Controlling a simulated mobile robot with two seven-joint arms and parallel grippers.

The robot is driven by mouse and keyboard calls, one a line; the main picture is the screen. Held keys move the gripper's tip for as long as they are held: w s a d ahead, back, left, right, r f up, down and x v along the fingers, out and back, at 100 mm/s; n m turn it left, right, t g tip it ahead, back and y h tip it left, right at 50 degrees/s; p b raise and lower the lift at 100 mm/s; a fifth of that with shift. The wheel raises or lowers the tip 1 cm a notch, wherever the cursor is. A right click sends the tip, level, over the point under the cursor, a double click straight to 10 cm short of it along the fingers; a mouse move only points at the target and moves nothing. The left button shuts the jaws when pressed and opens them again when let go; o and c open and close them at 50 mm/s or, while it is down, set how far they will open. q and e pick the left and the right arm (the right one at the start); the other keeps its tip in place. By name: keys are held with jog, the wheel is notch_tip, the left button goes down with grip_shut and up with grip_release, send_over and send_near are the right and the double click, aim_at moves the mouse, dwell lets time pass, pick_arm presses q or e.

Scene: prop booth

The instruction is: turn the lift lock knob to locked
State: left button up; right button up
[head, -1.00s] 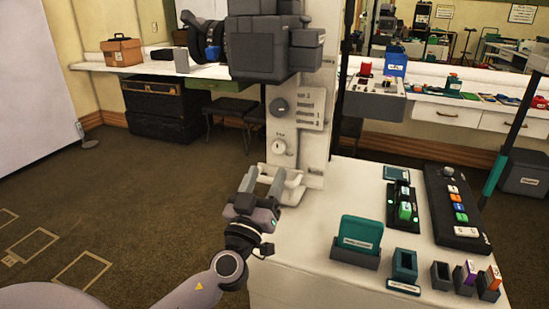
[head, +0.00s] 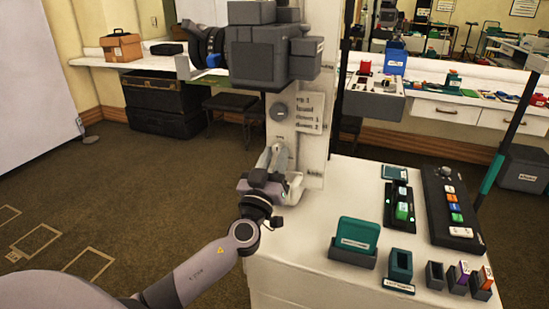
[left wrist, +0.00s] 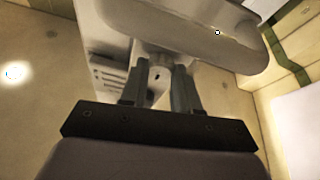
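The lift column's pale panel (head: 311,150) carries a grey upper knob (head: 279,112) with printed lines beside it. Below it is a small cream knob, hidden behind my left gripper in the head view. I take this one to be the lift lock knob. In the left wrist view the knob (left wrist: 159,72), with a small dark mark, sits between the fingertips. My left gripper (head: 272,157) is at the panel with its fingers on either side of the knob, apparently shut on it. The knob's setting cannot be read. My right gripper is not in view.
A dark camera-like unit (head: 262,52) sits on the column above the gripper. A pale bracket (head: 295,187) juts out just below it. To the right, a white counter (head: 300,250) bears a button panel (head: 452,205), a teal card holder (head: 357,236) and small slots. Open floor lies left.

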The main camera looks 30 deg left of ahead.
pick_arm(q)
grip_shut()
jog(key=shift+c, duration=1.2)
grip_release()
